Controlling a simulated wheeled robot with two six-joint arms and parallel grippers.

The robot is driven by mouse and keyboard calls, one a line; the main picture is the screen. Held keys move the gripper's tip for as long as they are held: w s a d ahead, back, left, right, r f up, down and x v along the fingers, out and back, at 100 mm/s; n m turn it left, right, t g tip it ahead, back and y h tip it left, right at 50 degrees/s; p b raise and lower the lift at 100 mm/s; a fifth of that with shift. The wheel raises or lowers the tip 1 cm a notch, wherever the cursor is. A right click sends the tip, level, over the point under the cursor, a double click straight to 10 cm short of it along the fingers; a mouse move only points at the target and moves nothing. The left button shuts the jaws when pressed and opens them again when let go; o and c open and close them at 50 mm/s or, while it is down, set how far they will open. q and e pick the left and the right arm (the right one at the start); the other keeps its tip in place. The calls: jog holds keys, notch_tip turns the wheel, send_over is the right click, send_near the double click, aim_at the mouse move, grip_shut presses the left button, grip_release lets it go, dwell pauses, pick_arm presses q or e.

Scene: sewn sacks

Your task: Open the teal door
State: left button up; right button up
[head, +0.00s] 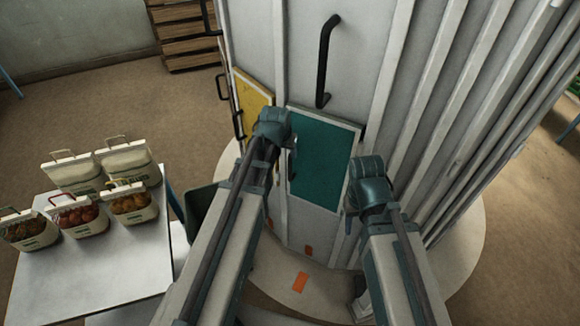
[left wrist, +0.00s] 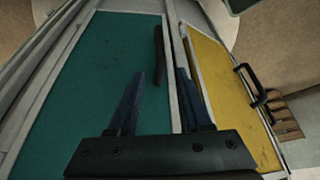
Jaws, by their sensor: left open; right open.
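The teal door (head: 320,165) is a white-framed panel low on the white ribbed column, and it looks shut. It also fills the left of the left wrist view (left wrist: 80,80). Its dark bar handle (left wrist: 158,55) runs along the side nearest the yellow door. My left gripper (head: 289,150) is at the door's left edge. In the left wrist view its open fingers (left wrist: 160,74) point toward the handle, one on either side of its line; I see no contact. My right gripper (head: 353,218) is by the door's lower right corner, its fingers mostly hidden.
A yellow door (head: 251,98) with its own dark handle (left wrist: 250,84) is on the neighbouring face. A long black handle (head: 326,60) is above the teal door. A white table (head: 95,275) with several fruit packs and cartons stands left. Wooden drawers (head: 183,35) are behind.

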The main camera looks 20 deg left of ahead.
aim_at(289, 162)
pick_arm(q)
jog(key=b+x, duration=0.9)
jog(key=x, duration=0.2)
jog(key=shift+f+b, duration=0.2)
jog(key=shift+b, duration=0.1)
grip_shut()
dwell(0.9)
